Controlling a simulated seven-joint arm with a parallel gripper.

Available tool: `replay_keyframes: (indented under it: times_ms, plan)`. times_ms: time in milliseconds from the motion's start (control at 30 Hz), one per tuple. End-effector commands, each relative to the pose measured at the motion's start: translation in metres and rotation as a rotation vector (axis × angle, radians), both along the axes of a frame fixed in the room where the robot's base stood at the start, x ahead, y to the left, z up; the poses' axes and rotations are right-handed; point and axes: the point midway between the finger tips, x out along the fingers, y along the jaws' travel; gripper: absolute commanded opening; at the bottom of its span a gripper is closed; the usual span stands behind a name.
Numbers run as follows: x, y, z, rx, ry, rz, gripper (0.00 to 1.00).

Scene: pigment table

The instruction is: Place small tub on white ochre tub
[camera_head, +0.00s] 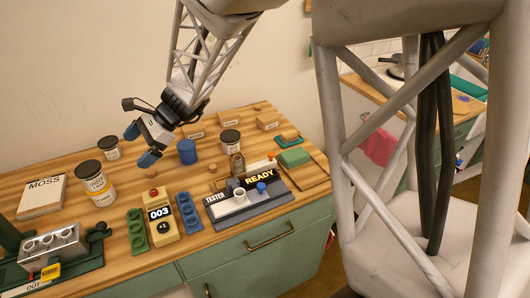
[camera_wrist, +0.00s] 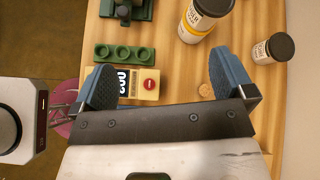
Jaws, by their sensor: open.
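A large white tub with a black lid and a yellow band (camera_head: 96,185) stands upright on the left of the table. It also shows at the top of the wrist view (camera_wrist: 198,22); its label seems to include "ochre". A smaller white tub with a black lid (camera_head: 110,149) stands behind it, apart from it, and shows at the right of the wrist view (camera_wrist: 272,49). Another black-lidded white tub (camera_head: 230,143) stands farther right; which one the task calls small is unclear. My gripper (camera_head: 140,145) is open and empty above the table, its blue fingers (camera_wrist: 164,80) wide apart.
A yellow device reading 003 (camera_head: 160,215) lies between a green holed strip (camera_head: 137,231) and a blue one (camera_head: 188,212). A blue cylinder (camera_head: 187,152), a tester (camera_head: 240,203) and a MOSS book (camera_head: 43,196) stand around. A small cork-coloured disc (camera_head: 151,172) lies on open wood.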

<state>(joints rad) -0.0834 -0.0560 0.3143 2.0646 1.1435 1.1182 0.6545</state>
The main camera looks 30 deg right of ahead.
Motion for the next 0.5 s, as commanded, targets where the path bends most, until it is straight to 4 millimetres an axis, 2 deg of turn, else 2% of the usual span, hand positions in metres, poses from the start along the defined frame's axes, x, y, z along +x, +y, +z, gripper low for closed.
replay_keyframes:
  times_ms: [33,100,500]
  plan:
    - [-0.015,-0.006,0.013,-0.032,-0.05,0.035,1.0]
    - [-0.033,-0.016,0.021,-0.082,-0.106,0.086,1.0]
    - [-0.135,-0.077,0.043,-0.374,-0.393,0.392,1.0]
